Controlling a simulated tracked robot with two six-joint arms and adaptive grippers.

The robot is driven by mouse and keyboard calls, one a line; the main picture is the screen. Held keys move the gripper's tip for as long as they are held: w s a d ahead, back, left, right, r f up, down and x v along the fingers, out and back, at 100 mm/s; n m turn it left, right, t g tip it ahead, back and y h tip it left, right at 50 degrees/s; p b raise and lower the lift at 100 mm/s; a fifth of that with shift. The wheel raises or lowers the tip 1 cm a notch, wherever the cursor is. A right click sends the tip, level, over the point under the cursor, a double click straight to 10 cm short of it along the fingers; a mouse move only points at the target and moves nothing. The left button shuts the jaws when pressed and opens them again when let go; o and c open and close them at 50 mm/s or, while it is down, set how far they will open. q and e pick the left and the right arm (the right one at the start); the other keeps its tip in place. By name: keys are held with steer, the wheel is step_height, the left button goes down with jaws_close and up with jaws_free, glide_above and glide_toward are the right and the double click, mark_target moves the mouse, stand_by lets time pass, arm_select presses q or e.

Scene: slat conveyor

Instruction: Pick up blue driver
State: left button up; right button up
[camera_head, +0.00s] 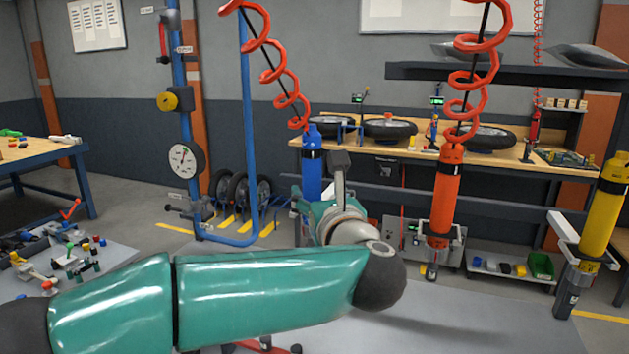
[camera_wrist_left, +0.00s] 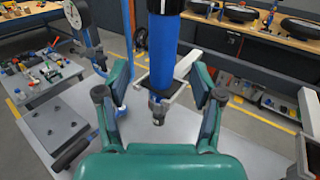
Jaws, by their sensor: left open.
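The blue driver (camera_head: 312,167) hangs upright below a red coiled cord in the head view, its lower part hidden behind my left gripper. In the left wrist view the blue driver (camera_wrist_left: 174,50) stands upright ahead, with a pale bracket (camera_wrist_left: 180,76) around its lower part and a dark nose below. My left gripper (camera_head: 320,188) is in front of the driver in the head view. In the left wrist view my left gripper (camera_wrist_left: 160,97) is open, its fingers apart on either side of the driver's lower end, with nothing gripped. My right gripper is not in view.
An orange driver (camera_head: 446,195) and a yellow driver (camera_head: 604,212) hang to the right in pale brackets. A blue post (camera_head: 248,130) and a gauge (camera_head: 185,160) stand at left. A workbench (camera_head: 560,170) with wheels is behind. A table with small parts (camera_head: 110,258) is at left.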

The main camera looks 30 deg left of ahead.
mark_target(314, 181)
arm_select(q)
steer(key=shift+x, duration=0.9)
steer(key=x, duration=0.1)
steer(key=p+x, duration=0.1)
steer(key=x, duration=0.1)
steer(key=p+x, duration=0.1)
steer(key=shift+w+r, duration=0.25)
steer(key=shift+w, duration=0.05)
steer(key=shift+w+a+f+p, duration=0.1)
steer(key=shift+w+a+p, duration=0.25)
steer(key=shift+a, duration=0.05)
jaws_close()
